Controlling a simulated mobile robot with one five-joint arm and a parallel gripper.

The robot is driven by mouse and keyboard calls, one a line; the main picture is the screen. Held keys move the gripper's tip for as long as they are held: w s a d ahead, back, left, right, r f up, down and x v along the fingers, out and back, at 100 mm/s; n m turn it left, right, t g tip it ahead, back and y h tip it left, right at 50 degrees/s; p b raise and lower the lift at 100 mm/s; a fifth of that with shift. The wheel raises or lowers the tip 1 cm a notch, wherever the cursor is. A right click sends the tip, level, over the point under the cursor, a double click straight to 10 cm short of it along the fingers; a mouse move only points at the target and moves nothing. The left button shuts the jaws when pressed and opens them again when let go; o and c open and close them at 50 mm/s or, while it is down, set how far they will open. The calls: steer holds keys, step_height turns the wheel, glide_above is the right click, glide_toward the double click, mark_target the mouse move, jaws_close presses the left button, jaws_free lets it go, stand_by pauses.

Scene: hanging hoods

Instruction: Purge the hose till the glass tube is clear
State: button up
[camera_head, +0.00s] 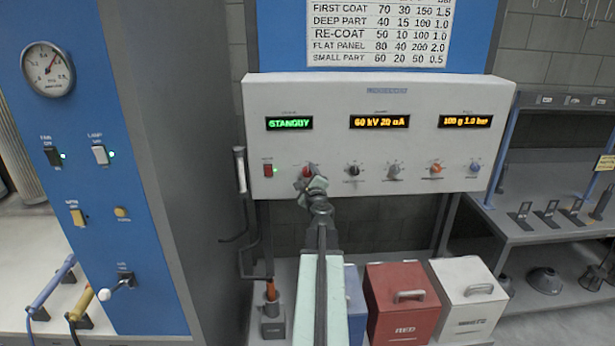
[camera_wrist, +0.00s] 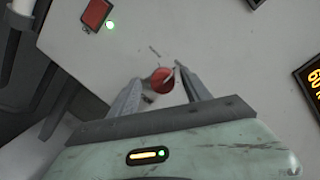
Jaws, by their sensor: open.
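The pale control panel (camera_head: 330,150) reads STANDBY, 60 kV 20 uA and 100 g 1.0 bar. My gripper (camera_head: 308,182) is open in front of its lower left part. A red knob (camera_wrist: 163,80) with a pale line shows between my fingers (camera_wrist: 155,78) in the wrist view; it is partly covered by my gripper in the head view (camera_head: 306,172). I cannot tell whether the fingers touch it. A red rocker switch (camera_head: 268,170) with a lit green lamp is to its left. A pale upright tube (camera_head: 240,170) is at the panel's left edge; its contents are unclear.
More knobs, including an orange one (camera_head: 436,168) and a blue one (camera_head: 474,168), line the panel. Red (camera_head: 402,300) and white (camera_head: 468,290) boxes stand below. A blue cabinet (camera_head: 90,180) with a gauge (camera_head: 48,69) and switches is left; a shelf (camera_head: 530,225) is right.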

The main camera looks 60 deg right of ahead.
steer(key=shift+s, duration=0.15)
jaws_close()
steer(key=shift+s+d, duration=0.15)
steer(key=shift+r+n+p, duration=0.1)
steer(key=shift+n+p, duration=0.2)
steer(key=shift+n, duration=0.7)
steer(key=n, duration=0.3)
steer(key=shift+g+p, duration=0.4)
steer(key=n+p, duration=0.1)
steer(key=n, duration=0.5)
steer(key=shift+g, duration=0.4)
